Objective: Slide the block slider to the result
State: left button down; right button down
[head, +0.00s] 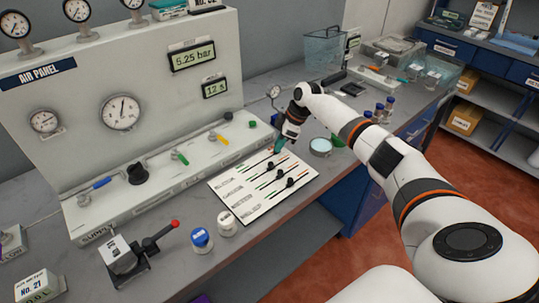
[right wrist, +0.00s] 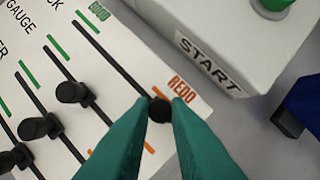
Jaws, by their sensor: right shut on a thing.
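The white slider panel (head: 240,211) lies on the bench in the head view, with several black knobs on straight slots. In the right wrist view, the outermost slot has GOOD printed at one end and REDO (right wrist: 181,87) at the other. The row label near it is cut off and ends in "CK". My right gripper (head: 278,150) has its teal fingers shut on the black knob (right wrist: 160,110) of this slot, at the REDO end. Three other knobs show in the right wrist view, the nearest (right wrist: 72,92) partway along its slot. My left gripper is not in view.
The air panel (head: 155,45) rises behind. Blue (head: 201,238) and white (head: 227,223) capped jars stand in front.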

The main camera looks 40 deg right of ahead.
jog(key=shift+d, duration=0.3)
jog(key=shift+r, duration=0.1)
jog(key=c, duration=1.4)
grip_release()
jog(key=shift+d, duration=0.15)
jog(key=shift+o, duration=0.2)
jog(key=b+v, duration=0.2)
jog(key=v, duration=0.9)
jog(key=shift+d+r+b, duration=0.15)
jog(key=shift+r+b, duration=0.15)
jog(key=shift+r, duration=0.05)
jog(key=shift+s, duration=0.15)
